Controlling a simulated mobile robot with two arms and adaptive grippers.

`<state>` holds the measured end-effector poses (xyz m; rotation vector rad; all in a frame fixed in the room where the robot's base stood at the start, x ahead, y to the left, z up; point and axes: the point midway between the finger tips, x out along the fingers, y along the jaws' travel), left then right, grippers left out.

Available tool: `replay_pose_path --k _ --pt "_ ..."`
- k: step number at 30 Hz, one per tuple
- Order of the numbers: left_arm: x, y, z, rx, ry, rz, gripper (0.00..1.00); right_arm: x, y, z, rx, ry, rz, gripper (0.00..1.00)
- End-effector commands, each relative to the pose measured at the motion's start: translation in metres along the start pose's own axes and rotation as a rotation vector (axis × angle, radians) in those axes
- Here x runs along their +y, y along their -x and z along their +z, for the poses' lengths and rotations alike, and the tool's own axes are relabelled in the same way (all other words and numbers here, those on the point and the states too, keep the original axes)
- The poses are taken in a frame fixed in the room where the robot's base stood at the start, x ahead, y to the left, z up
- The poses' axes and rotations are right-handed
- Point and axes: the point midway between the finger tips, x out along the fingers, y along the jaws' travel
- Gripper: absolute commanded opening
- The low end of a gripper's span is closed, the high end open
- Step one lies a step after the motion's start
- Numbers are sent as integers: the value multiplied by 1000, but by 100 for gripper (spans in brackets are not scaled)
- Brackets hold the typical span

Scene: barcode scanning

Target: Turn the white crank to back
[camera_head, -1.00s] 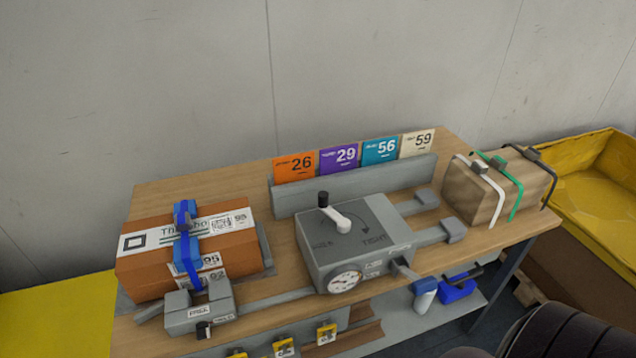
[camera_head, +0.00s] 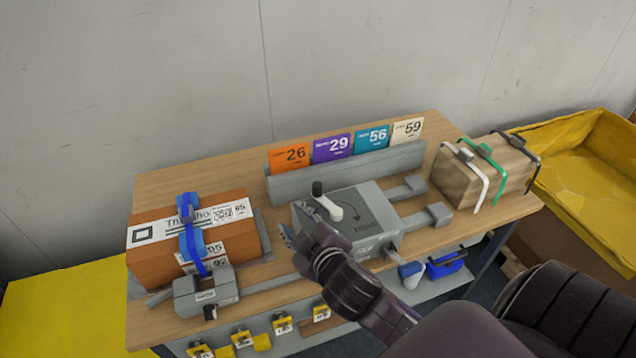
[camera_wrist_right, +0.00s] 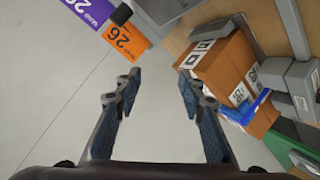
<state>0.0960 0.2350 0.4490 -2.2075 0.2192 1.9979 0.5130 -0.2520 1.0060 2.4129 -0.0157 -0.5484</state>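The white crank (camera_head: 327,208) lies on top of the grey box (camera_head: 365,205) in the head view. Its black knob (camera_head: 317,189) stands up at the crank's back-left end. My right gripper (camera_head: 289,238) is in front of the box, to the left of and below the crank in the picture, and hides the box's front and dial. In the right wrist view its two fingers (camera_wrist_right: 158,90) are spread apart with nothing between them. A dark knob (camera_wrist_right: 121,15) shows near the top of that view. My left gripper is not in view.
An orange-brown carton (camera_head: 150,262) with a blue strap stands left on the wooden table (camera_head: 200,170). Number cards (camera_head: 332,147) stand in a grey rail behind the box. A brown parcel (camera_head: 460,183) with bands sits at right. A yellow bin (camera_head: 590,170) is at far right.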

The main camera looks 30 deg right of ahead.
Motion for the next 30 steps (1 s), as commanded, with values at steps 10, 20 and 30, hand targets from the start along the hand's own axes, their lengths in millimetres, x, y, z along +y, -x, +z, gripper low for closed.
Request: replay_pose_path --k 10,20,30 --pt "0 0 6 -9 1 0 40 45 2 -215 785 735 326 37" --pt "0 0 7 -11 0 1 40 -28 -9 -204 1260 1758 198 37" --pt "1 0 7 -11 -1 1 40 77 -77 -19 1081 2538 -518 37"
